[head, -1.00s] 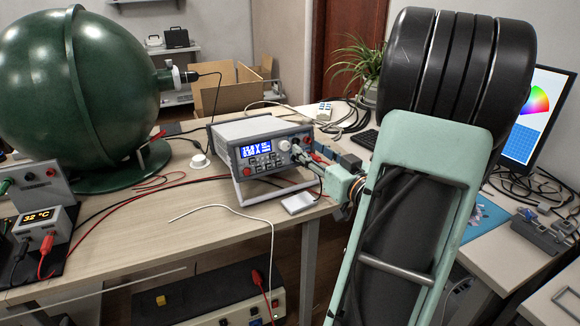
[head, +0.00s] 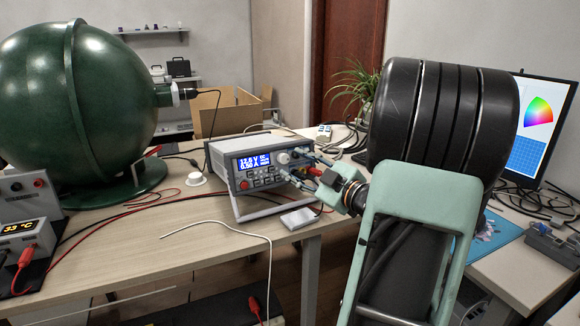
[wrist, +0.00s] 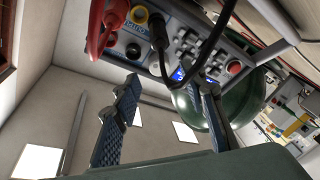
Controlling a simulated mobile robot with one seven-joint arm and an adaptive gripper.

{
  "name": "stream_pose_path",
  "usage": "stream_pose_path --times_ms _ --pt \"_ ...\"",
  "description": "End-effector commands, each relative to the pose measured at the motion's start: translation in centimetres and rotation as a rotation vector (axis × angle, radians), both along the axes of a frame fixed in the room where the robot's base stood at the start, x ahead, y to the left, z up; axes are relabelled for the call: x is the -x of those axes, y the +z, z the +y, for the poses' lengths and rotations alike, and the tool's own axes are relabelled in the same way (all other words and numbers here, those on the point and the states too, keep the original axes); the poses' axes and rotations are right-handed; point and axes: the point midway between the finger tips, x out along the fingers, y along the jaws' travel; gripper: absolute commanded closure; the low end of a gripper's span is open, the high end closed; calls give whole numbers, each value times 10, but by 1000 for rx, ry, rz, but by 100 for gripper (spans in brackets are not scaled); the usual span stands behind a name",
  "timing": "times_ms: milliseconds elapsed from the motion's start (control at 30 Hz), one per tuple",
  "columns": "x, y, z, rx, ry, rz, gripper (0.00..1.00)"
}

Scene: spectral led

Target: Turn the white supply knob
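The white supply knob (head: 283,158) sits on the front panel of the grey bench power supply (head: 226,158), right of its lit blue display (head: 254,162). My gripper (head: 294,164) is at the right part of this panel, its two fingers pointing at the knob area. In the wrist view my gripper (wrist: 162,87) has its fingers spread with nothing between the tips. The panel is close beyond them, with the blue display (wrist: 179,74) partly behind the right finger.
Red plugs (wrist: 97,28) and a black cable (wrist: 158,35) stick out of the panel near my fingers. A small grey box (head: 300,218) lies in front of the supply. A green sphere (head: 75,95) stands left. A white cable (head: 232,229) crosses the open tabletop.

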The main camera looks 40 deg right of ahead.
Motion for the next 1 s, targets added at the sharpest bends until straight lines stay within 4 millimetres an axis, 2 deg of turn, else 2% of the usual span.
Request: stream_pose_path --times_ms 100,200,567,900,1000 --pt "-17 -2 0 0 1 1 61" --pt "-26 -1 1 -1 1 0 61" --pt "-30 0 1 -1 -1 1 61" --pt "-30 0 1 -1 -1 1 99" --pt "-30 0 0 -1 -1 1 100"
